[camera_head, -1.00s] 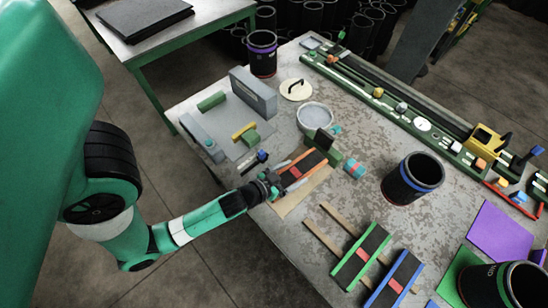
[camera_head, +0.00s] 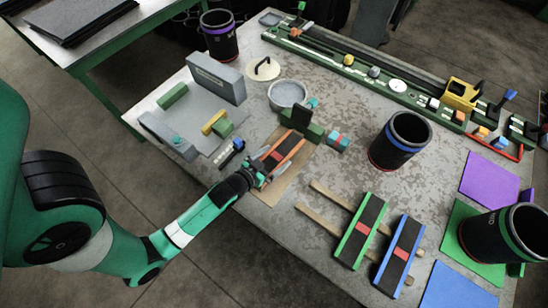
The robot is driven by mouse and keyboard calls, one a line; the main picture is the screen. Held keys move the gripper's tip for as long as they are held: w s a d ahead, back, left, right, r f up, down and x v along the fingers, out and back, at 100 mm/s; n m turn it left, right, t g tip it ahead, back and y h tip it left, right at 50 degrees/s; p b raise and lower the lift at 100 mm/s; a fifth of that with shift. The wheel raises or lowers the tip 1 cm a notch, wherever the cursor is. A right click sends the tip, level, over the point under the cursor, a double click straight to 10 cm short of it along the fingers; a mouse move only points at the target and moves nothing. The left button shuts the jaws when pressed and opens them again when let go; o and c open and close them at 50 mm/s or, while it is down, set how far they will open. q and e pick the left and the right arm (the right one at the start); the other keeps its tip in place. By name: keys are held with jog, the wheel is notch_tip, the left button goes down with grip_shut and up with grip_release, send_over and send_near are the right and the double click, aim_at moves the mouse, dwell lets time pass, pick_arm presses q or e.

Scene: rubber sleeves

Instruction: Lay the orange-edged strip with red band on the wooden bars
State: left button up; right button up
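The orange-edged strip (camera_head: 283,151), black with a red band, lies over a tan sheet (camera_head: 296,169) near the table's left front edge. My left gripper (camera_head: 262,172) is at the strip's near end, with its fingers close around or over that end. I cannot tell whether they are shut on it. The two wooden bars (camera_head: 315,217) lie to the right, apart from the strip. A green-edged strip (camera_head: 359,232) and a blue-edged strip (camera_head: 399,255) lie across them, and the bars' left ends are bare. My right gripper is not in view.
A dark block on a green base (camera_head: 302,119) stands just behind the strip, with a small red-and-teal roll (camera_head: 338,141) beside it. A black sleeve with a blue ring (camera_head: 400,141) stands behind the bars. Table space between the tan sheet and the bars is clear.

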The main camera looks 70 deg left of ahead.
aim_at(265, 168)
pick_arm(q)
jog(key=shift+f+b, duration=0.25)
jog(key=shift+b, duration=0.1)
jog(key=p+v, duration=0.1)
jog(key=v, duration=0.1)
jog(key=p+v, duration=0.1)
jog(key=v, duration=0.2)
jog(key=shift+w+a+r, duration=0.15)
jog(key=shift+r, duration=0.15)
jog(key=v, duration=0.6)
jog(key=shift+s+d, duration=0.2)
jog(key=shift+s, duration=0.2)
